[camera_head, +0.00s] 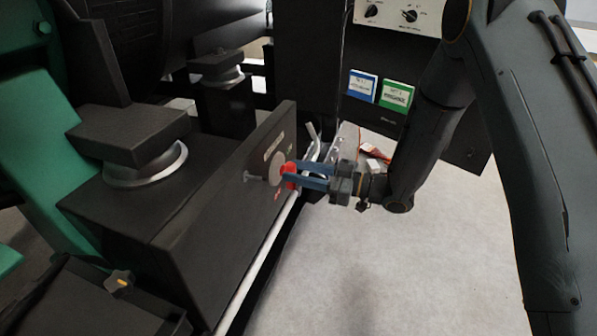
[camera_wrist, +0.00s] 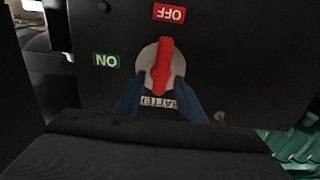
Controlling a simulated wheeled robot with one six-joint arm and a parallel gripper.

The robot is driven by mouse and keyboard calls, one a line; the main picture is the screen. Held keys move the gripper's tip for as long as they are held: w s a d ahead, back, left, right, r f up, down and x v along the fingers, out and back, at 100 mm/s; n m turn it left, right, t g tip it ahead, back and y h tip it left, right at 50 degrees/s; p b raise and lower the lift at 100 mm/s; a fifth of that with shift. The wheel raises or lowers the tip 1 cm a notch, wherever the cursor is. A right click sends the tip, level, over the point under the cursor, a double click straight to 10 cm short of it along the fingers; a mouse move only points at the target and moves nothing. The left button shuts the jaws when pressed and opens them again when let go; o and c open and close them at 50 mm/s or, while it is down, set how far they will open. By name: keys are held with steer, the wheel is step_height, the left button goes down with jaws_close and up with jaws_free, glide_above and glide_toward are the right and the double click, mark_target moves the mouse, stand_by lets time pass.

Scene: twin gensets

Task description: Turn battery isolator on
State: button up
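The battery isolator is a red handle (camera_wrist: 162,66) on a round grey disc (camera_wrist: 147,57), set in a dark panel. In the wrist view the handle stands upright in the picture, its upper end towards the red OFF label (camera_wrist: 169,13). The green ON label (camera_wrist: 106,60) is to its left; the lettering appears upside down. My gripper (camera_wrist: 160,80) has its two blue fingers on either side of the handle's lower part, with grey disc showing between fingers and handle. The head view shows my gripper (camera_head: 289,174) at the red handle (camera_head: 290,168), in front of the panel (camera_head: 225,205).
A white pipe (camera_head: 262,252) runs along the foot of the isolator box. A dark cabinet with blue (camera_head: 361,86) and green (camera_head: 397,97) labels stands behind my arm. A small bolt (camera_wrist: 220,116) sits right of the disc.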

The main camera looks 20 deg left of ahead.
jaws_close()
steer(key=n, duration=0.4)
steer(key=shift+s, duration=0.1)
steer(key=n, duration=0.4)
steer(key=n+b, duration=0.1)
steer(key=n, duration=0.4)
steer(key=f+n, duration=0.1)
steer(key=n, duration=0.3)
steer(key=shift+s+n+b, duration=0.3)
steer(key=shift+n+b, duration=0.05)
steer(key=shift+n, duration=0.05)
stand_by(0.3)
